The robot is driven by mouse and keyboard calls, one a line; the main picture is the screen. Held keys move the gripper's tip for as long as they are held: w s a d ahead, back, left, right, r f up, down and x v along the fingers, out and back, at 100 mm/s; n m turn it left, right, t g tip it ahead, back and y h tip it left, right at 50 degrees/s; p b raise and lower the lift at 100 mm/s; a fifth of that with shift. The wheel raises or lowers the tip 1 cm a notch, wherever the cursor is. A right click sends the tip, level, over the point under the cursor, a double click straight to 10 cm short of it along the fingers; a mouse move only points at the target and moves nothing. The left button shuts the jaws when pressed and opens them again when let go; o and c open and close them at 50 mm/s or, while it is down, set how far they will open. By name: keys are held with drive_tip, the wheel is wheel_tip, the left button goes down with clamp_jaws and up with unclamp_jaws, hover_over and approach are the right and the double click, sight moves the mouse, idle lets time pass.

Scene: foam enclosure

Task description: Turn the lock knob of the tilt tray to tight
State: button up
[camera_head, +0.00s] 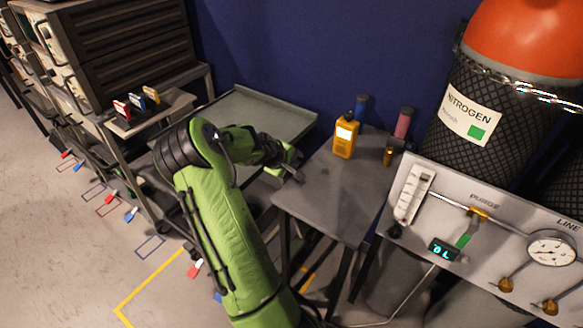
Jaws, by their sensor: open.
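A grey-green tray (262,112) with a raised rim, which looks like the tilt tray, is at the middle back, behind my arm. I cannot make out its lock knob; my green arm covers the tray's front part. My gripper (297,167) is open at the tray's right front corner, close to the left edge of the grey table. It is small and dark here, and I see nothing between its fingers.
The grey table (335,197) holds a yellow handheld device (345,136), a blue cylinder, a pink cylinder and a small brass piece. A purge panel (490,235) and a nitrogen cylinder (480,110) stand right. A dark rack (115,45) stands left. Floor at lower left is mostly open.

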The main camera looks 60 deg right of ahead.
drive_tip(key=c, duration=1.1)
drive_tip(key=shift+o, duration=0.2)
drive_tip(key=shift+r+p, duration=0.2)
drive_tip(key=shift+p, duration=0.35)
drive_tip(key=y+p, duration=0.2)
drive_tip(key=p, duration=0.1)
drive_tip(key=shift+s+d+r, duration=0.1)
drive_tip(key=shift+d+r, duration=0.1)
drive_tip(key=shift+r, duration=0.05)
drive_tip(key=y+p, duration=0.1)
drive_tip(key=p, duration=0.1)
drive_tip(key=y+p, duration=0.2)
drive_tip(key=p, duration=0.1)
drive_tip(key=shift+d+r+t+y, duration=0.1)
drive_tip(key=shift+d+t+y, duration=0.2)
drive_tip(key=shift+t, duration=0.1)
drive_tip(key=shift+d+f+y+p, duration=0.1)
drive_tip(key=shift+f+y+p, duration=0.05)
drive_tip(key=shift+y+p, duration=0.4)
drive_tip(key=shift+d+f+y+p, duration=0.1)
drive_tip(key=shift+y+p, duration=0.2)
drive_tip(key=shift+y, duration=0.35)
drive_tip(key=shift+d+f+t+y+b, duration=0.15)
drive_tip(key=shift+t+y+b, duration=0.3)
drive_tip(key=shift+y, duration=0.35)
drive_tip(key=shift+y+b, duration=0.45)
drive_tip(key=shift+y, duration=0.15)
